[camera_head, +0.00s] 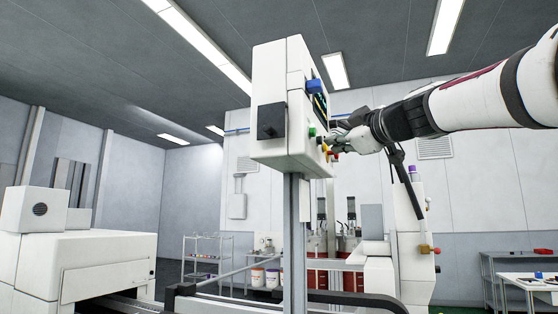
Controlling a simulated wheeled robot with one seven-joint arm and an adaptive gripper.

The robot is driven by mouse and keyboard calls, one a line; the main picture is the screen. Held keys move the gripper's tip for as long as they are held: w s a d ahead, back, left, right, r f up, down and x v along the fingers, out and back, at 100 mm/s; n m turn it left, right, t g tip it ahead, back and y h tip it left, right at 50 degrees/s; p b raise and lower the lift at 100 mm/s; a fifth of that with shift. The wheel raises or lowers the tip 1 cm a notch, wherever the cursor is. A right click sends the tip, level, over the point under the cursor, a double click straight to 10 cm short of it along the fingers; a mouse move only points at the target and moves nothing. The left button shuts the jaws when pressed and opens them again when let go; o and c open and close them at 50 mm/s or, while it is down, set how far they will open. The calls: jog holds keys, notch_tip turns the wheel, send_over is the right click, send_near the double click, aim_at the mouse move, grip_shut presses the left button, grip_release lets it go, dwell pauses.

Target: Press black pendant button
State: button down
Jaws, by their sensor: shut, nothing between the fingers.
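A white pendant control box (269,85) stands on a grey post (294,240) near the middle of the view. Its right-hand face is seen at a steep angle and carries a dark screen, a green button (312,132) and red and yellow buttons low down. I cannot make out a black button on that face. A black square block (271,121) sits on the box's near side. My gripper (334,138) comes in from the right, shut and empty, with its fingertips at the button face. I cannot tell whether they touch it.
A white machine housing (85,265) fills the lower left. A dark conveyor rail (345,298) runs along the bottom behind the post. A white column (411,240) stands below my arm. A shelf rack (207,258) and tables (530,284) are farther back.

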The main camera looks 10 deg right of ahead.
jog(key=shift+w+a, duration=0.25)
jog(key=shift+a, duration=0.15)
dwell(0.8)
jog(key=shift+s+d+b, duration=0.1)
jog(key=shift+d+b, duration=0.05)
jog(key=shift+b, duration=0.2)
jog(key=shift+s+d+b, duration=0.4)
jog(key=shift+d+b, duration=0.2)
jog(key=shift+d, duration=0.1)
jog(key=shift+s+d+b, duration=0.4)
jog(key=shift+d+b, duration=0.05)
jog(key=shift+d, duration=0.25)
jog(key=shift+s+d+b, duration=0.45)
jog(key=shift+d+b, duration=0.05)
jog(key=shift+d, duration=0.2)
jog(key=shift+s+d+b, duration=0.4)
jog(key=shift+d+b, duration=0.05)
jog(key=shift+d, duration=0.25)
